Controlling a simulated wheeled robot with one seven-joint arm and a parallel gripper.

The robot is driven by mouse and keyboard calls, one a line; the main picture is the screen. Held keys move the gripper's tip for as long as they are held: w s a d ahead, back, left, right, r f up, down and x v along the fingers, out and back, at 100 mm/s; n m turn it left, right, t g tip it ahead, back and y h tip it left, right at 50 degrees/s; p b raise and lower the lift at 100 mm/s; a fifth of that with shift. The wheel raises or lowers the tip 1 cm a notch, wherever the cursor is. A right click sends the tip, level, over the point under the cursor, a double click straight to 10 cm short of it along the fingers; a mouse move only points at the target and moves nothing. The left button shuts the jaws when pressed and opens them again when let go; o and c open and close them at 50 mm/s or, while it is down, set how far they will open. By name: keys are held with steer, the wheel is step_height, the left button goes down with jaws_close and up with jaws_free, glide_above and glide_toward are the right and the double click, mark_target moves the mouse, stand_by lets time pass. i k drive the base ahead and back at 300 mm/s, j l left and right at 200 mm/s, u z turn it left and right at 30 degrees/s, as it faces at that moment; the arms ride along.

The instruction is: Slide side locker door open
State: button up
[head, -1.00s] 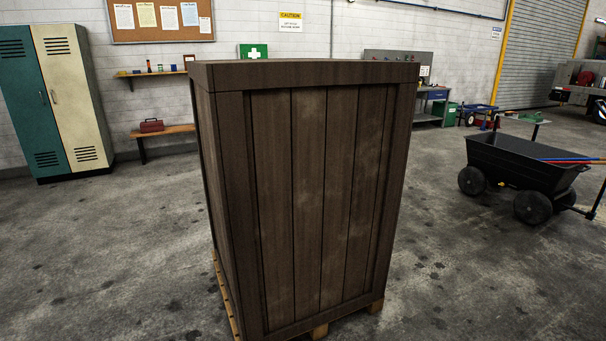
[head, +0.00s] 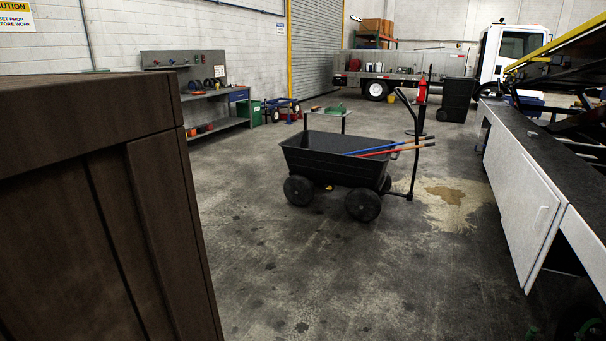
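A white belt loader body (head: 478,108) runs along the right edge in the head view. A white side locker door (head: 520,205) with a light handle (head: 541,218) is on its flank, facing me at an angle. I cannot tell whether the door is fully shut. A dark gap shows to the right of the door, below the loader's edge. My gripper and arm are not in view.
A dark wooden crate (head: 90,200) stands close on the left. A black cart (head: 335,162) with long-handled tools stands ahead in the middle. Open concrete floor (head: 400,280) lies between crate and loader. A workbench (head: 215,97) and a white truck (head: 500,55) are farther back.

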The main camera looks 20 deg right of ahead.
mark_target(532, 206)
steer(key=i+l+z, duration=0.25)
steer(key=i+z, duration=0.7)
steer(key=i, duration=0.3)
steer(key=i+j+z, duration=0.3)
steer(key=i+z, duration=0.45)
steer(key=i, duration=0.4)
steer(key=i+j+z, duration=0.25)
steer(key=i, duration=0.45)
steer(key=l, duration=0.1)
